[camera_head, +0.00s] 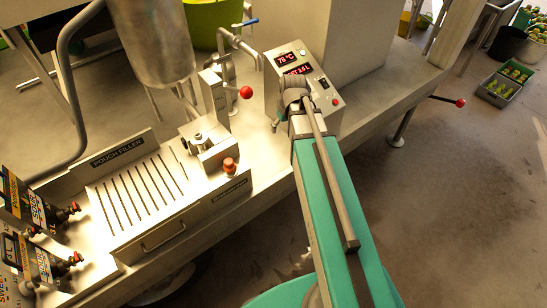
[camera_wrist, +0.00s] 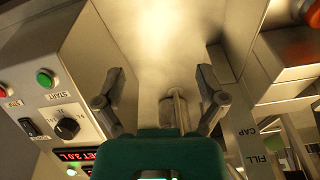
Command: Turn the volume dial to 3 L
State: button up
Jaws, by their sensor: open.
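The volume dial (camera_wrist: 67,128) is a round black knob on the slanted metal control panel (camera_wrist: 60,105), at the left of the wrist view. A red display (camera_wrist: 78,155) beside it shows a SET value in litres; its first digit is hard to read. The panel's SET display (camera_head: 298,70) also shows in the head view, where my arm seems to hide the dial. My gripper (camera_wrist: 161,78) is open and empty, its two fingers spread beside the panel. The dial lies outside the fingers, left of the left finger, and is not gripped.
Near the dial are a black rocker switch (camera_wrist: 30,127), a green START button (camera_wrist: 44,77) and a red STOP button (camera_wrist: 3,91). A red-knobbed lever (camera_head: 246,92) and the pouch filler (camera_head: 140,190) stand left of the panel. CAP and FILL labelled metalwork (camera_wrist: 250,145) is at right.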

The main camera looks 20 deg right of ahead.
jog(key=s+a+f+m+g+b, duration=0.1)
jog(key=s+a+f+b, duration=0.4)
jog(key=s, duration=0.1)
jog(key=shift+a+f, duration=0.2)
jog(key=shift+f, duration=0.15)
jog(key=shift+m+g+h, duration=0.4)
jog(key=shift+m, duration=0.1)
jog(key=s+a+r+p, duration=0.1)
jog(key=s, duration=0.1)
jog(key=s+a+r+p, duration=0.1)
jog(key=shift+s+a+r, duration=0.2)
jog(key=shift+s+a, duration=0.1)
jog(key=shift+s, duration=0.05)
jog(key=c, duration=0.4)
jog(key=shift+c, duration=0.3)
